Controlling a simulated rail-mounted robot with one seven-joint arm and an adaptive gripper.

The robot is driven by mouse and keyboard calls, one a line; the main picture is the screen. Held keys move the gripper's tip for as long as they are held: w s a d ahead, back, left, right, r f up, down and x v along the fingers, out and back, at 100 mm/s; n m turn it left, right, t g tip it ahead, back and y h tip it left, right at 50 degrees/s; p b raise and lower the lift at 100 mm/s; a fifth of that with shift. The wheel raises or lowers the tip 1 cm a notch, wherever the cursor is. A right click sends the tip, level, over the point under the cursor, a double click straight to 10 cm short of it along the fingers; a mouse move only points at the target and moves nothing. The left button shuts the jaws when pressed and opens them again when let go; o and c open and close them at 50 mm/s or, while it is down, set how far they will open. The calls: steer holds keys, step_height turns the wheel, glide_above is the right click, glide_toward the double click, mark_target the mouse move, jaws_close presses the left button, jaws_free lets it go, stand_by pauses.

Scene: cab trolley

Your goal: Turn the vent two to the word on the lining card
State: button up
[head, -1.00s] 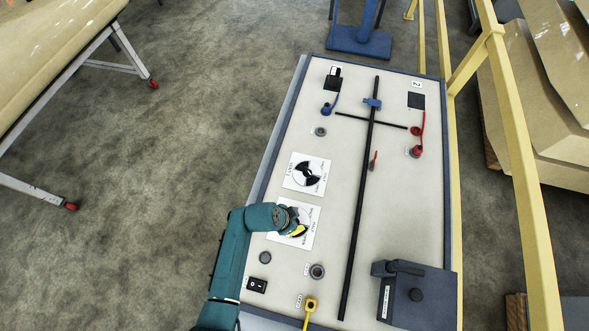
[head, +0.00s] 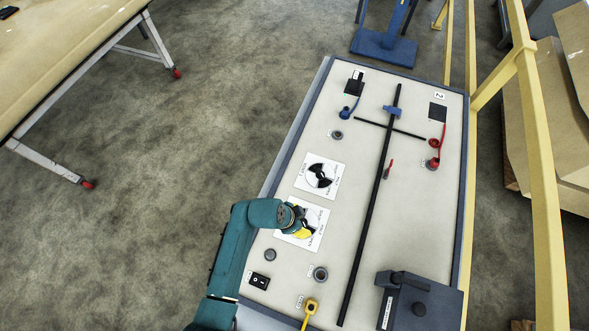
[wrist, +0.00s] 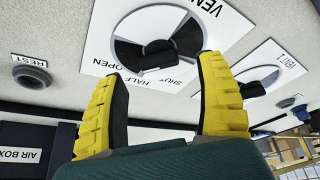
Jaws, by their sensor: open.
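The near vent dial (head: 314,218), a black-and-white disc on a white card, is on the sloping panel and partly hidden by my gripper (head: 302,230) in the head view. In the wrist view this vent dial (wrist: 157,53) has a raised black grip across it and the words OPEN, HALF and SHUT along its edge; its VENT label is cut off. My gripper (wrist: 162,80) is open, its yellow fingers either side of the grip in the picture; contact cannot be told. VENT 1's dial (head: 320,175) is just beyond. I cannot make out a lining card.
A long black bar (head: 370,215) with a cross-bar runs along the panel. Near my arm are a REST socket (wrist: 32,75), a rocker switch (head: 260,281) and a yellow-handled part (head: 310,306). A dark box (head: 420,302) stands front right. Yellow rails (head: 535,130) line the right side.

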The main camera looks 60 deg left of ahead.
steer(key=v, duration=0.9)
steer(key=shift+f, duration=0.1)
